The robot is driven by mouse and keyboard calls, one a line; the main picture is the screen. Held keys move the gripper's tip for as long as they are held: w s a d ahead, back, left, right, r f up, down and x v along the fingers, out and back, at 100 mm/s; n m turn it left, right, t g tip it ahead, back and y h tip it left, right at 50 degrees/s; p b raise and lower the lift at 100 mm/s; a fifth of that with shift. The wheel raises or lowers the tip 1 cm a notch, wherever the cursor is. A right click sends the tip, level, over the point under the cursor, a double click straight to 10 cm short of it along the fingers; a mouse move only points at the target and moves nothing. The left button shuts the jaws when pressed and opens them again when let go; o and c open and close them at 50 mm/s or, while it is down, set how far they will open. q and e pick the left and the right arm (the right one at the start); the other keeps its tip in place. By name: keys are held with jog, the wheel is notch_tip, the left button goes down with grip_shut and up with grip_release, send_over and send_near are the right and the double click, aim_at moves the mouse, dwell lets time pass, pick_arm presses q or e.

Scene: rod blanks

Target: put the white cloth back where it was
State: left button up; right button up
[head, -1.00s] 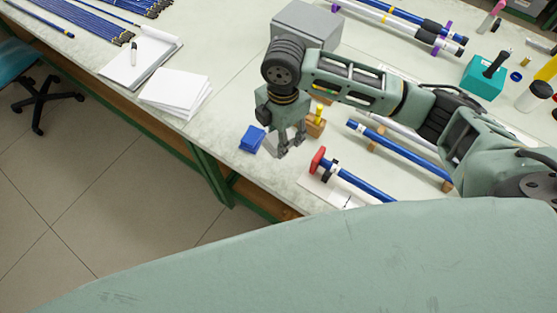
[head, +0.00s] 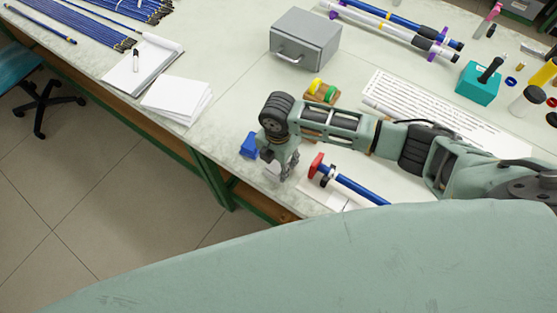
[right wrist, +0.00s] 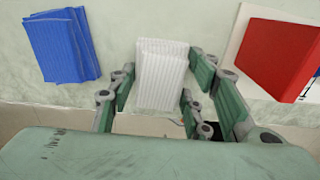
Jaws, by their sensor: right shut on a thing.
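The white cloth (right wrist: 162,72), a small folded ribbed stack, is between the fingers of my right gripper (right wrist: 165,98) in the right wrist view. The fingers are shut on it. In the head view my right gripper (head: 281,172) points down at the table's front edge, and its fingers mostly hide the cloth. Whether the cloth touches the table I cannot tell. A folded blue cloth (head: 249,145) lies just left of the gripper; it also shows in the right wrist view (right wrist: 60,46). My left gripper is not in view.
A blue rod with a red end block (head: 316,165) lies close to the right of the gripper; the block (right wrist: 277,52) shows large in the wrist view. A grey box (head: 306,42) and a wooden block with yellow and green pieces (head: 322,90) stand behind. White sheets (head: 177,96) lie left.

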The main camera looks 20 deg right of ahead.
jog(key=shift+f, duration=0.2)
jog(key=o, duration=1.1)
jog(key=shift+r, duration=0.1)
notch_tip(320, 180, up, 12)
jog(key=b, duration=0.2)
